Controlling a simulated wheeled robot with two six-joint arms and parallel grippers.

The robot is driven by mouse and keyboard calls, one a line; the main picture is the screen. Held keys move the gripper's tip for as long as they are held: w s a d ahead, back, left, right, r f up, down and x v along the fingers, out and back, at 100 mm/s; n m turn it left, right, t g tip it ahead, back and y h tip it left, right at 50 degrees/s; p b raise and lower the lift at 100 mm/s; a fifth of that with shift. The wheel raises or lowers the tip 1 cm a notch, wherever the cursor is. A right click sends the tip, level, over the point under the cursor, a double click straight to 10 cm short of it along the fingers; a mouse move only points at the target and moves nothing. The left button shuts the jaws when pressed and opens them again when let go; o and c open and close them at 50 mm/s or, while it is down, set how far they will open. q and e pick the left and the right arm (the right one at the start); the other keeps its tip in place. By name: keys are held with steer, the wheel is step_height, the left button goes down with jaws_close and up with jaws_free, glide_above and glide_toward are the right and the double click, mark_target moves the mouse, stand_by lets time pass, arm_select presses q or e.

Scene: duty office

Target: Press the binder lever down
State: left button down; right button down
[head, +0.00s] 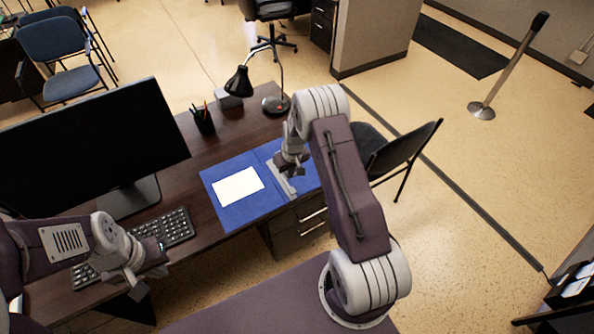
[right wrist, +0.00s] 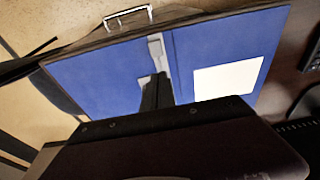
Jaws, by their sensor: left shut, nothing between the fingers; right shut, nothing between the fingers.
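A blue binder (head: 225,212) lies open on the desk, with a white sheet (head: 238,186) on its left half. Its grey metal lever mechanism (head: 284,184) lies near the spine and is partly covered by my right gripper (head: 291,168). My right gripper is shut and empty, pointing down over the mechanism; I cannot tell whether it touches it. In the right wrist view the mechanism (right wrist: 155,48) shows beyond the dark fingertips (right wrist: 157,92), and the lever's angle is unclear. My left gripper (head: 138,288) is shut and empty by the keyboard, away from the binder.
On the dark desk (head: 190,150) stand a monitor (head: 95,145), a keyboard (head: 165,228), a pen cup (head: 203,120) and a black lamp (head: 238,82). A dark folding chair (head: 400,155) stands beyond the desk's right side. Drawers with metal handles (head: 313,228) are below the binder.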

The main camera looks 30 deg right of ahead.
arm_select(q)
steer(key=shift+d+f+b, duration=0.1)
steer(key=shift+f+b, duration=0.35)
steer(key=shift+b, duration=0.7)
arm_select(e)
steer(key=s+r, duration=0.7)
steer(key=r, duration=0.1)
steer(key=shift+d, duration=0.35)
